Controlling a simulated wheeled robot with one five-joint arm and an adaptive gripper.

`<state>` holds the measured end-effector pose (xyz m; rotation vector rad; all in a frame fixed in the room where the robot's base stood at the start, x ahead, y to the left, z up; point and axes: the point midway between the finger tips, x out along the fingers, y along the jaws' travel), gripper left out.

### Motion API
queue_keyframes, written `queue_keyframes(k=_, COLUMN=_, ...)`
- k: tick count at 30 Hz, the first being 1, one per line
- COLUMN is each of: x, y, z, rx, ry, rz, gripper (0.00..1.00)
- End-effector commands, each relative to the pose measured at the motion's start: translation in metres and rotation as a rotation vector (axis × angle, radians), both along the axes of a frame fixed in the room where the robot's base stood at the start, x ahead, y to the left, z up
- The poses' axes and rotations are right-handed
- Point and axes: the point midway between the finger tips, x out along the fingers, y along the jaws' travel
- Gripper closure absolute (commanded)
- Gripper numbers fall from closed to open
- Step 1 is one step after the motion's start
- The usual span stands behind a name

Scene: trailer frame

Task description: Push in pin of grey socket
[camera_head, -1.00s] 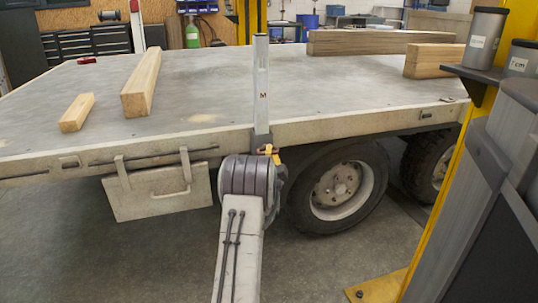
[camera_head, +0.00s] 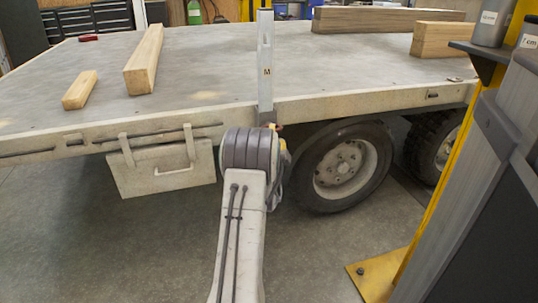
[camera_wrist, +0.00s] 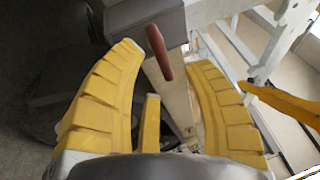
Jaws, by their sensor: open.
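The reddish-brown pin (camera_wrist: 160,52) sticks out from the grey socket (camera_wrist: 150,18) in the wrist view. My gripper (camera_wrist: 165,57) is open, with its ribbed yellow fingers on either side of the pin. I see no finger gripping it; contact is hard to tell. In the head view the grey socket (camera_head: 266,113) sits on the trailer's side edge, at the foot of a light grey upright post (camera_head: 265,60). My arm's grey joint hides most of the gripper there; only a bit of yellow shows to its right.
The trailer bed (camera_head: 210,75) carries wooden beams (camera_head: 145,58) at left and longer ones (camera_head: 388,20) at back right. A hanging box (camera_head: 165,165) and a wheel (camera_head: 345,165) flank my arm below the edge. A yellow lift column (camera_head: 425,215) stands at right.

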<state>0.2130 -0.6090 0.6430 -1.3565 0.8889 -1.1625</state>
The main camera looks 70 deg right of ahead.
Motion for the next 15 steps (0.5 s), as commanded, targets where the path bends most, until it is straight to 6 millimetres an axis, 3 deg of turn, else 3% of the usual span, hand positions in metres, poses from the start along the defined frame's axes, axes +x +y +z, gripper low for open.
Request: queue_keyframes(k=15, x=-0.017, y=0.067, z=-0.012, rx=0.003, ry=0.001, rz=0.0, gripper=0.55)
